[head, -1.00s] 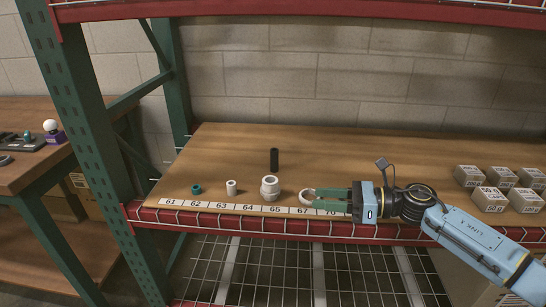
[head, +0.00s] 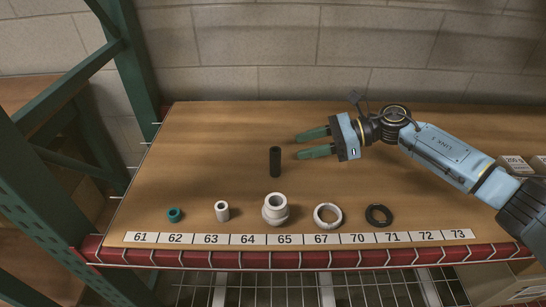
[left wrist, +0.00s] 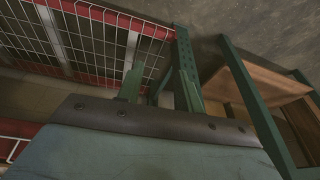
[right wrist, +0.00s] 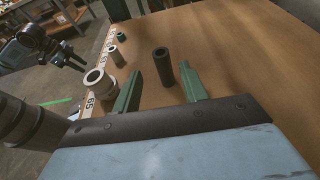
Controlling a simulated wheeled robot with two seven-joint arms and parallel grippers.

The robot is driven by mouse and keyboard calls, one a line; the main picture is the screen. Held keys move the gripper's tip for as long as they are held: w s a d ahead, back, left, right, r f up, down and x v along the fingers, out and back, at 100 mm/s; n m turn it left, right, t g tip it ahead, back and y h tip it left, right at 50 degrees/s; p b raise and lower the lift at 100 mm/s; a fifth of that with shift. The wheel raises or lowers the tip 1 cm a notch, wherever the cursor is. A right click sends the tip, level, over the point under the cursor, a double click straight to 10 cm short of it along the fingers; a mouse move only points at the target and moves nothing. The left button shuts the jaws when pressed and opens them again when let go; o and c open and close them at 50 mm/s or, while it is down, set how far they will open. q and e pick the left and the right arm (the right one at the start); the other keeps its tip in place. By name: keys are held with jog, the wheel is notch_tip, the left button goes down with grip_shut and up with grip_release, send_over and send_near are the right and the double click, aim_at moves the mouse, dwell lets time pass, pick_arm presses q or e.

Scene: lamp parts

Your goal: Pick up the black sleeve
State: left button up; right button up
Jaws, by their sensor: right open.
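The black sleeve (head: 275,162) is a dark tube standing upright on the wooden shelf, behind the white socket-like part. My right gripper (head: 314,143) is open and empty, just right of the sleeve, with its green fingers pointing left towards it. In the right wrist view the sleeve (right wrist: 163,66) stands beyond the fingertips, in line with the gap between them, not touching either finger.
Along the numbered strip (head: 298,239) stand a teal ring (head: 175,214), a white tube (head: 222,211), a white flanged part (head: 275,208), a white ring (head: 327,216) and a black ring (head: 379,215). White boxes (head: 514,166) stand at right. The shelf left of the sleeve is clear.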

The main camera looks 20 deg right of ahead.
aim_at(279, 150)
jog(key=x, duration=0.4)
jog(key=shift+a+f, duration=0.1)
jog(key=shift+a, duration=0.2)
jog(key=shift+w+a+b, duration=0.1)
jog(key=shift+a+b, duration=0.15)
jog(key=shift+b, duration=0.05)
jog(key=b+x, duration=0.1)
jog(key=x, duration=0.3)
jog(key=shift+w+a+f, duration=0.1)
jog(key=shift+a, duration=0.3)
pick_arm(q)
jog(key=w+d+r+t+h, duration=0.1)
jog(key=w+d+r+t, duration=0.1)
jog(key=w+r+t, duration=0.1)
jog(key=shift+w+d+r, duration=0.15)
jog(key=shift+w+r, duration=0.25)
jog(key=shift+w, duration=0.25)
pick_arm(e)
jog(key=shift+c, duration=0.3)
grip_shut()
